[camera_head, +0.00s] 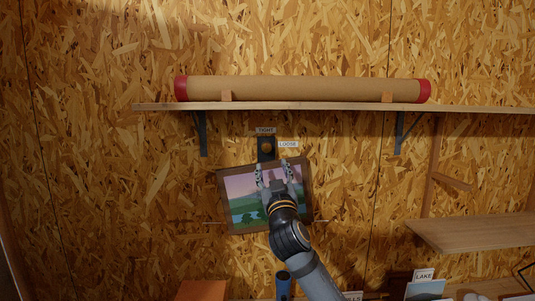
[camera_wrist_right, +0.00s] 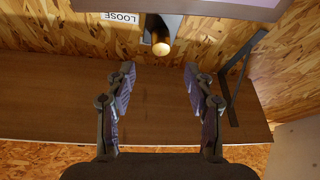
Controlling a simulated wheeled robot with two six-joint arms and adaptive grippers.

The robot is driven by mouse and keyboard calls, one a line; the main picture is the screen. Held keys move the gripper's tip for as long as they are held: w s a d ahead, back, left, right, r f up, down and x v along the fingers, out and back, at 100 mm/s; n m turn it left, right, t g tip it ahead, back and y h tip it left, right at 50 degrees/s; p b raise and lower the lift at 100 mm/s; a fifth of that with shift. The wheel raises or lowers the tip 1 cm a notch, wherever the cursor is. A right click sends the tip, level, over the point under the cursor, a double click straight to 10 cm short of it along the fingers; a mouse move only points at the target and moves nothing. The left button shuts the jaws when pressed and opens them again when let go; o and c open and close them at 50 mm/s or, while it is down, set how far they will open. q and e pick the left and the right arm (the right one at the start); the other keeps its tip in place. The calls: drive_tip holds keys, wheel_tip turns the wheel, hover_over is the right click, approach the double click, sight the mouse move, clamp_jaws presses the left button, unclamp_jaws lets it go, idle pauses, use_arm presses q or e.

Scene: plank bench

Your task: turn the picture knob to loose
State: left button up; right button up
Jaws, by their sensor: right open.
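The brass knob (camera_head: 266,147) sits on a dark plate on the chipboard wall, between the shelf and the picture. A TIGHT label (camera_head: 265,130) is above it and a LOOSE label (camera_head: 288,144) is to its right. The framed landscape picture (camera_head: 240,187) hangs tilted, its right side higher. My right gripper (camera_head: 275,169) is open in front of the picture, just below the knob. In the right wrist view the knob (camera_wrist_right: 160,38) lies beyond and between the open fingertips (camera_wrist_right: 159,68), apart from them. My left gripper is not in view.
A shelf (camera_head: 330,105) above the knob holds a long cardboard tube (camera_head: 300,88) with red ends. A lower shelf (camera_head: 475,233) juts out at right. An orange box (camera_head: 203,290) and a LAKE card (camera_head: 423,274) are at the bottom.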

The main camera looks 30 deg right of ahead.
sight(267, 150)
drive_tip(key=p+x, duration=0.4)
drive_tip(key=x, duration=0.5)
drive_tip(key=shift+w+r+p, duration=0.1)
drive_tip(key=shift+p, duration=0.2)
drive_tip(key=shift+w+d, duration=0.15)
drive_tip(key=shift+w, duration=0.15)
